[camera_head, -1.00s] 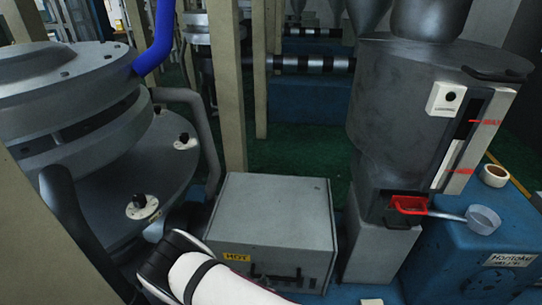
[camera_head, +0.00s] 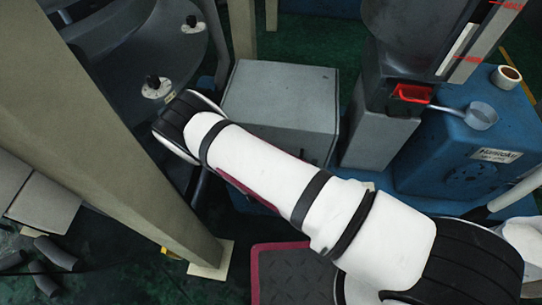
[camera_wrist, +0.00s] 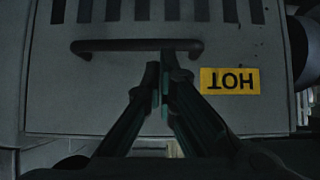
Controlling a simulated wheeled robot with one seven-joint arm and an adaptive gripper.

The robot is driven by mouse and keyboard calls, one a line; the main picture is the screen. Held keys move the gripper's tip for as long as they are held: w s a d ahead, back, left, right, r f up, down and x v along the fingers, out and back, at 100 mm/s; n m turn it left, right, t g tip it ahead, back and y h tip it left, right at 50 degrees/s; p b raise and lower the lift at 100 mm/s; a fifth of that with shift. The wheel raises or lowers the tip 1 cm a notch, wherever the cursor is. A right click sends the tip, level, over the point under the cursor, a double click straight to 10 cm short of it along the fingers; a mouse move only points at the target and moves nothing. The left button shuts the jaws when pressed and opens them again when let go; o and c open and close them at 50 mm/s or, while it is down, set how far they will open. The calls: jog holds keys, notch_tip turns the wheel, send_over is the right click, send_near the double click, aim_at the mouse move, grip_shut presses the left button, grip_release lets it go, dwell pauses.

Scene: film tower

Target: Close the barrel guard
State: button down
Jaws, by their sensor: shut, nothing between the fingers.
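The barrel guard is a grey box-shaped cover (camera_head: 285,95), low between the machine parts in the head view. My arm crosses in front of it and hides most of its front face. In the wrist view the guard's face (camera_wrist: 235,45) is upside down, with dark slots, a yellow HOT label (camera_wrist: 230,81) and a dark bar handle (camera_wrist: 135,47). My gripper (camera_wrist: 163,78) is shut and empty. Its fingertips overlap the handle's right part in the picture; I cannot tell whether they touch it. The gripper is hidden in the head view.
A beige post (camera_head: 105,150) stands close left of my arm. A blue machine base (camera_head: 440,150) with a tape roll (camera_head: 507,77) and a scoop (camera_head: 480,115) is on the right. A dark red-edged mat (camera_head: 290,275) lies on the floor below.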

jog(key=s+a+r, duration=0.1)
jog(key=s+a, duration=0.1)
jog(key=s, duration=0.7)
jog(key=shift+r, duration=0.2)
jog(key=w+a+r+g+y, duration=0.1)
jog(key=w+a+r, duration=0.15)
jog(key=r, duration=0.35)
jog(key=w+a+r+m+g, duration=0.1)
jog(key=w+a+r, duration=0.15)
jog(key=r, duration=0.25)
jog(key=w+a+r+g+y, duration=0.1)
jog(key=w+r, duration=0.2)
jog(key=r, duration=0.3)
jog(key=d+r+g+y, duration=0.1)
jog(key=d+r, duration=0.1)
jog(key=r, duration=0.8)
jog(key=d+r+y, duration=0.1)
jog(key=d+r, duration=0.1)
jog(key=r, duration=0.8)
jog(key=s+d+r+n, duration=0.2)
jog(key=s+d+r, duration=0.55)
jog(key=r, duration=0.25)
jog(key=s+d+r+n, duration=0.1)
jog(key=s+d+r, duration=0.65)
jog(key=r, duration=0.25)
jog(key=s+d+r+h, duration=0.1)
jog(key=s+d+h, duration=0.1)
jog(key=s+d, duration=0.4)
jog(key=shift+s+r, duration=0.25)
jog(key=shift+s, duration=0.7)
